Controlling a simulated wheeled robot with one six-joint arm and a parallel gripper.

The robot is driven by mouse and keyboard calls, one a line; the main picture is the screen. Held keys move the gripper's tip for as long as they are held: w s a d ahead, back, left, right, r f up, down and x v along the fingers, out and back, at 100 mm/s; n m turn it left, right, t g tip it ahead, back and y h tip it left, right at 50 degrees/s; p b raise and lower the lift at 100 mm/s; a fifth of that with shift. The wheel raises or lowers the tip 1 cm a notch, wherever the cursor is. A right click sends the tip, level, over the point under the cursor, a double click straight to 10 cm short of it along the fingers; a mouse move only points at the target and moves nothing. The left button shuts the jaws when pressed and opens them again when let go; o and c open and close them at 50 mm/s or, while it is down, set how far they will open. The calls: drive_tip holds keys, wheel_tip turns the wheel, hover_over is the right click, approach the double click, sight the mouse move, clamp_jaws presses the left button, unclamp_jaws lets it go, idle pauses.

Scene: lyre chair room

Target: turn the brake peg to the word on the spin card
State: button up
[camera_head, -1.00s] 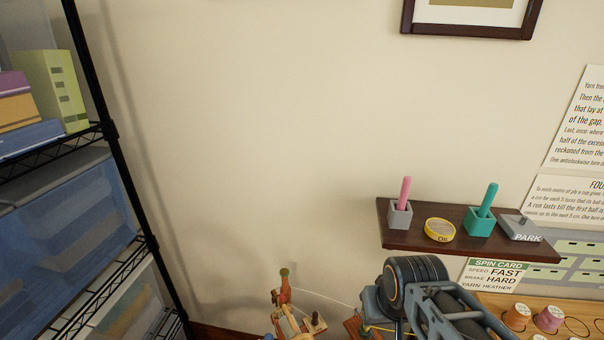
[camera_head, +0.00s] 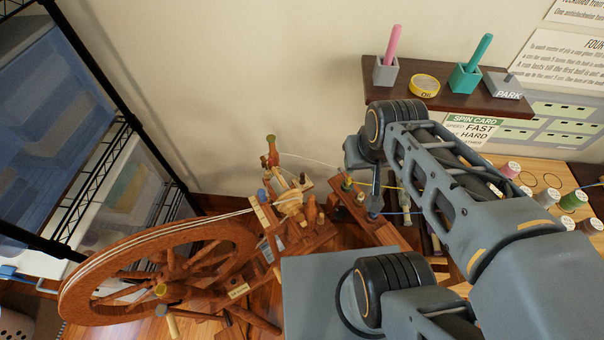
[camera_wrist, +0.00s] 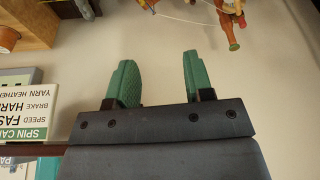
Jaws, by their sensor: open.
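The spin card (camera_head: 472,130) hangs on the wall below a dark shelf, partly behind my arm. It also shows upside down in the wrist view (camera_wrist: 25,108), with speed FAST, brake HARD and yarn HEATHER. The wooden spinning wheel (camera_head: 150,245) stands on the floor at lower left, with several small pegs and knobs on its frame. I cannot tell which is the brake peg, and no word by a peg is legible. My gripper (camera_wrist: 155,72) is open and empty. Part of the wheel's frame with a green-tipped knob (camera_wrist: 232,30) shows beyond the right finger, apart from it.
The dark shelf (camera_head: 440,98) above holds a pink stick in a grey cup, a teal stick in a teal cup, a yellow tin (camera_head: 425,85) and a PARK block (camera_head: 503,86). A wire rack (camera_head: 100,150) stands left. Several thread spools (camera_head: 573,200) stand on wood at right.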

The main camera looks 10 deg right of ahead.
drive_tip(key=n+g+b, duration=0.4)
drive_tip(key=n+b, duration=0.3)
drive_tip(key=n, duration=0.8)
hover_over(302, 174)
wheel_tip(302, 174, down, 27)
wheel_tip(302, 174, down, 13)
drive_tip(key=shift+d+r+b, duration=0.1)
drive_tip(key=shift+r+b, duration=0.1)
drive_tip(key=shift+b, duration=0.2)
clamp_jaws()
